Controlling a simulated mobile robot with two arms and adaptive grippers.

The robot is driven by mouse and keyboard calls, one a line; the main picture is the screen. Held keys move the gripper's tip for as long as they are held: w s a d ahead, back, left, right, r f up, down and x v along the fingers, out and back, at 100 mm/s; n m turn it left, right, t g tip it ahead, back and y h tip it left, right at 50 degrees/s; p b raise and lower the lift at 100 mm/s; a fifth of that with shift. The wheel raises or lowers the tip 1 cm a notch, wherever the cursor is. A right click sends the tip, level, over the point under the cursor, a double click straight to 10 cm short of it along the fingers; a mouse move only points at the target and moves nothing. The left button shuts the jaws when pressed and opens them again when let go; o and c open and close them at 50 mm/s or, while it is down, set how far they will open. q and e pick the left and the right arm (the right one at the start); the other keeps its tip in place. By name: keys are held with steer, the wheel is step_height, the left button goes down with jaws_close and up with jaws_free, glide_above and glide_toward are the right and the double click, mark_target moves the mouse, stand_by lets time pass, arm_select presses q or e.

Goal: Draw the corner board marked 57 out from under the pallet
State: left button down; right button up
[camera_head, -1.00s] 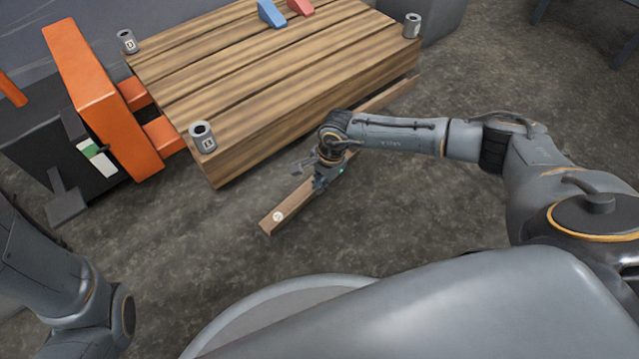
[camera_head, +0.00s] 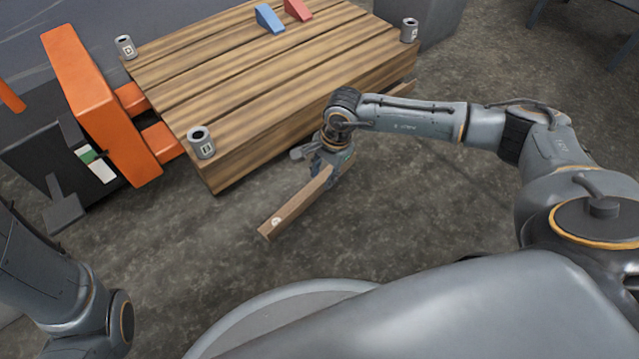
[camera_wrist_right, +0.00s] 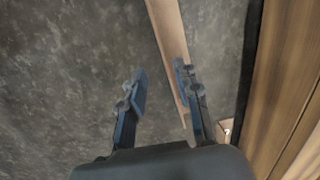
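A long tan corner board (camera_head: 290,205) with a round white mark at its near end lies on the floor in front of the pallet (camera_head: 250,90). The number on the mark is too small to read. My right gripper (camera_head: 328,165) is over the board's far part and hides some of it. In the right wrist view, the gripper's fingers (camera_wrist_right: 160,85) are apart. There the board (camera_wrist_right: 166,30) runs close by the right finger, partly behind it; I cannot tell whether they touch. My left gripper is out of view; only its arm shows at lower left.
Grey cans (camera_head: 201,143) stand at the pallet's corners. A blue wedge (camera_head: 269,18) and a red wedge (camera_head: 298,9) lie on top. An orange pallet truck (camera_head: 100,105) is at the left. Bare floor (camera_head: 180,250) is free in front.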

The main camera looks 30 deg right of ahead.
steer(key=r, duration=0.5)
steer(key=shift+s+d, duration=0.25)
steer(key=shift+d, duration=0.1)
